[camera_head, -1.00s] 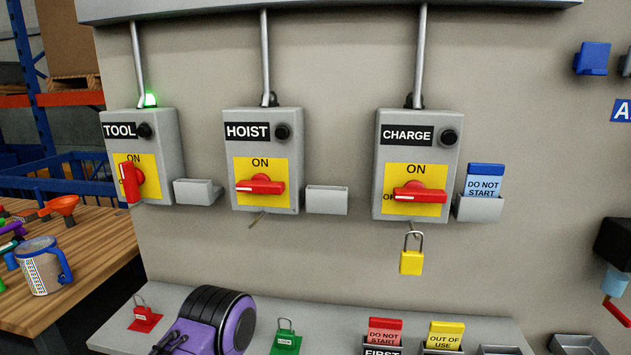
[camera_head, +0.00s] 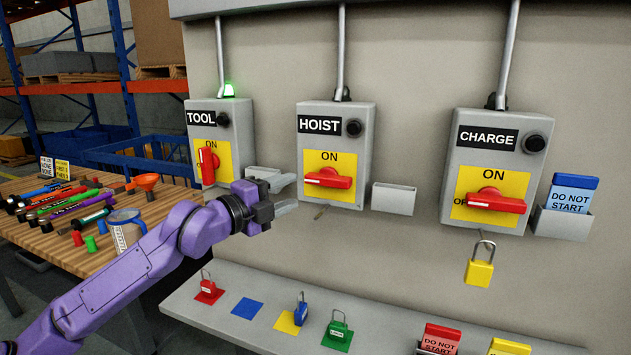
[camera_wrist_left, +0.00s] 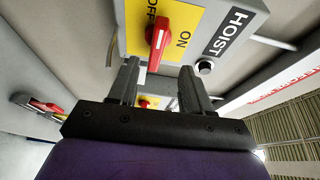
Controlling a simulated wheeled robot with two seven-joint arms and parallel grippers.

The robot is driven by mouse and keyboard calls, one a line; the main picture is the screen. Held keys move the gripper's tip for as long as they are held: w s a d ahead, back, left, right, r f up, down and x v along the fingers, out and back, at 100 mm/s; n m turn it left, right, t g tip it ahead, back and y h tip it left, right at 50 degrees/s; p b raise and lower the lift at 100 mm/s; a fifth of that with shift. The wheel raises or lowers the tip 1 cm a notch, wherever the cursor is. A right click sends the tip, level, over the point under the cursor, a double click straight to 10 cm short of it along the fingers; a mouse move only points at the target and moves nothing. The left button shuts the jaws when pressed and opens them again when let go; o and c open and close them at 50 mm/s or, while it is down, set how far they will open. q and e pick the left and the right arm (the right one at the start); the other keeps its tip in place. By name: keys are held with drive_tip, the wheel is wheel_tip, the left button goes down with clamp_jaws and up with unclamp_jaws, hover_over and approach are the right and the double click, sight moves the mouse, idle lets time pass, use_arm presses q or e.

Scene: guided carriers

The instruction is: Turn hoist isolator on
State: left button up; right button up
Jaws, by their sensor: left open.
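The hoist isolator (camera_head: 337,120) is a grey box on the wall panel, labelled HOIST. Its red handle (camera_head: 328,178) lies horizontal on a yellow plate, below the word ON. The box also shows in the left wrist view (camera_wrist_left: 237,12), with the red handle (camera_wrist_left: 158,42) beyond the fingers. My left gripper (camera_head: 288,193) is open and empty, just left of the hoist box and apart from the handle. In the left wrist view, its two fingers (camera_wrist_left: 160,88) are spread with nothing between them. My right gripper is not in view.
The tool isolator (camera_head: 219,135) at left has its handle vertical and a green lamp. The charge isolator (camera_head: 495,150) at right has a horizontal handle, with a yellow padlock (camera_head: 480,265) below it. Coloured padlocks stand on the shelf (camera_head: 380,318). Small holders (camera_head: 394,198) sit between boxes.

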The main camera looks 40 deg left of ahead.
sight(318, 182)
use_arm(q)
drive_tip(key=w, duration=0.3)
drive_tip(key=w+d, duration=0.1)
drive_tip(key=w, duration=0.2)
drive_tip(key=w+p, duration=0.1)
drive_tip(key=w, duration=0.2)
drive_tip(key=shift+w+d+f, duration=0.1)
drive_tip(key=shift+w+d, duration=0.05)
drive_tip(key=shift+d, duration=0.2)
clamp_jaws()
